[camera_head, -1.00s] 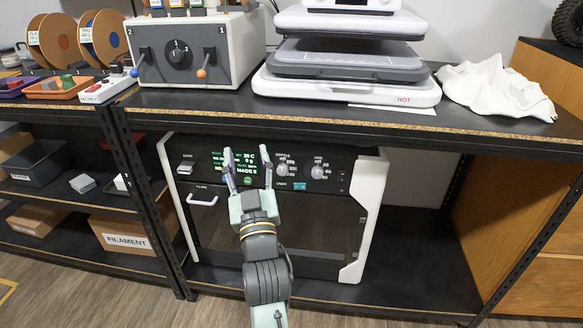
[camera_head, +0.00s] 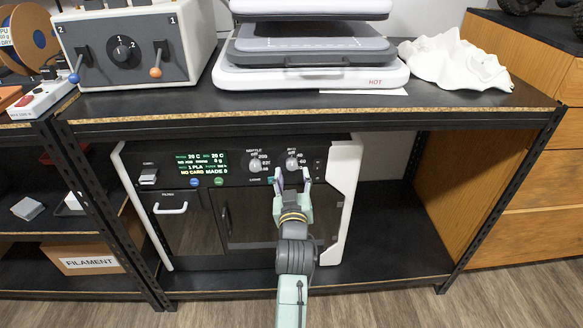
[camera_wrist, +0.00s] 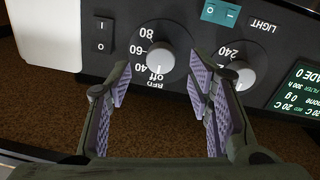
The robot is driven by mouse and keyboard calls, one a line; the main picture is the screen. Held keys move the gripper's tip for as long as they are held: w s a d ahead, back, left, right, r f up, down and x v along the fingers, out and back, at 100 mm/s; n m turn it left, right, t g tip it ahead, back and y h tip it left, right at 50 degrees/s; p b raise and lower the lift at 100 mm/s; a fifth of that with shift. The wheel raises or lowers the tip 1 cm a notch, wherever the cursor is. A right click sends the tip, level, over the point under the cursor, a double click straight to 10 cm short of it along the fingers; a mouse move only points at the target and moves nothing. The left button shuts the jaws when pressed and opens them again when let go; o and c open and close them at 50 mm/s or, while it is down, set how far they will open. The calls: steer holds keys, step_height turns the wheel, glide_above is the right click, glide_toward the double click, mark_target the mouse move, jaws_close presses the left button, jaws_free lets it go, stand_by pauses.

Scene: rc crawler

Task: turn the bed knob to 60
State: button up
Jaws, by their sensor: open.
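The bed knob (camera_head: 292,162) is a round pale knob at the right of the printer's front panel. In the wrist view, upside down, the bed knob (camera_wrist: 160,58) has the marks off, 40, 60 and 80 around it, and its pointer seems to be at off. My gripper (camera_head: 291,177) is open and empty just in front of and below this knob. In the wrist view the fingers of my gripper (camera_wrist: 159,80) frame the knob from both sides; I see no contact.
The nozzle knob (camera_head: 255,164) is just left of the bed knob, close to one finger in the wrist view. The shelf top (camera_head: 330,112) overhangs the panel.

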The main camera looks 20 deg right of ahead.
mark_target(292, 167)
steer(key=shift+x, duration=1.6)
jaws_close()
